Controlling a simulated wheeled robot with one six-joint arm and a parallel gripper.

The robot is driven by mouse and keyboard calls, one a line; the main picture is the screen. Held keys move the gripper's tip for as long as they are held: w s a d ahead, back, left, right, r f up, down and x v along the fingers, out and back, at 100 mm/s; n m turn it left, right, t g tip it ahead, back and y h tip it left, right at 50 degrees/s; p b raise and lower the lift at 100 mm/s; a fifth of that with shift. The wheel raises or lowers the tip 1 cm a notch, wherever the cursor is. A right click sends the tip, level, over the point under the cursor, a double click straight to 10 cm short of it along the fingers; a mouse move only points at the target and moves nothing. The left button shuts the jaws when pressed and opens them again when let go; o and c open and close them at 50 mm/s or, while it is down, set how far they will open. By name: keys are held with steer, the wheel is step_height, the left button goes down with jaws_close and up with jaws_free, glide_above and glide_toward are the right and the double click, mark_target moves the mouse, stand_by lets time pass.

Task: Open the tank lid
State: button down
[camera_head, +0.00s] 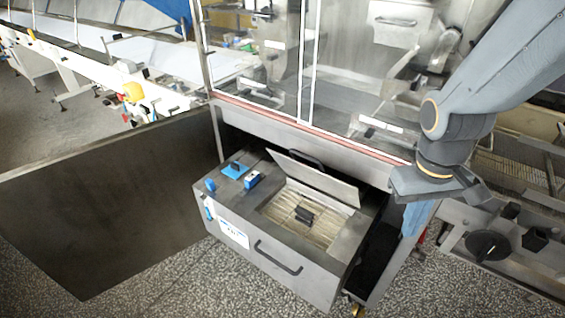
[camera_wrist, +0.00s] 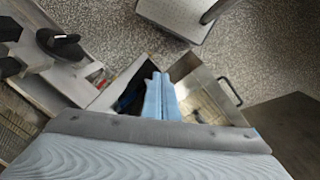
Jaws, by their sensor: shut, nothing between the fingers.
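The tank (camera_head: 225,215) is a grey metal box at the centre of the head view, jutting out from under the machine. Its lid (camera_head: 318,178) stands tilted up at the back of the opening, with a dark handle (camera_head: 308,158) along its upper edge. The opening shows a pale, ribbed inside with a small black block (camera_head: 304,215). My gripper (camera_head: 411,222) is to the right of the tank, pointing down, apart from the lid. Its blue fingers are together and empty in the wrist view (camera_wrist: 160,92), beside the tank (camera_wrist: 206,76). The lid is hard to make out there.
A clear-panelled machine (camera_head: 255,60) rises behind the tank. A dark metal panel (camera_head: 105,200) stands at the left. A black knob (camera_head: 488,245) sits on equipment at the right. The tank's front has a bar handle (camera_head: 278,258). Speckled floor (camera_head: 190,290) is clear in front.

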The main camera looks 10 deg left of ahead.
steer(key=s+a+r+n+t+h+p, duration=0.15)
steer(key=a+n+t, duration=0.25)
steer(key=a+n, duration=0.55)
steer(key=a+r+n+t+h+p, duration=0.1)
steer(key=a+r+n+t+p, duration=0.25)
steer(key=a+n, duration=0.65)
steer(key=s+a+r+n+t+h+p, duration=0.15)
steer(key=a+n+t, duration=0.25)
steer(key=a+n, duration=0.6)
steer(key=w+d+f+b, duration=0.1)
steer(key=w+b, duration=0.1)
steer(key=w, duration=0.4)
steer(key=w+d+f+m+b, duration=0.1)
steer(key=w+d+f+b, duration=0.1)
steer(key=w, duration=0.4)
steer(key=shift+w+d+b, duration=0.25)
steer(key=shift+b, duration=0.1)
steer(key=shift+w+m, duration=0.1)
steer(key=shift+m, duration=0.15)
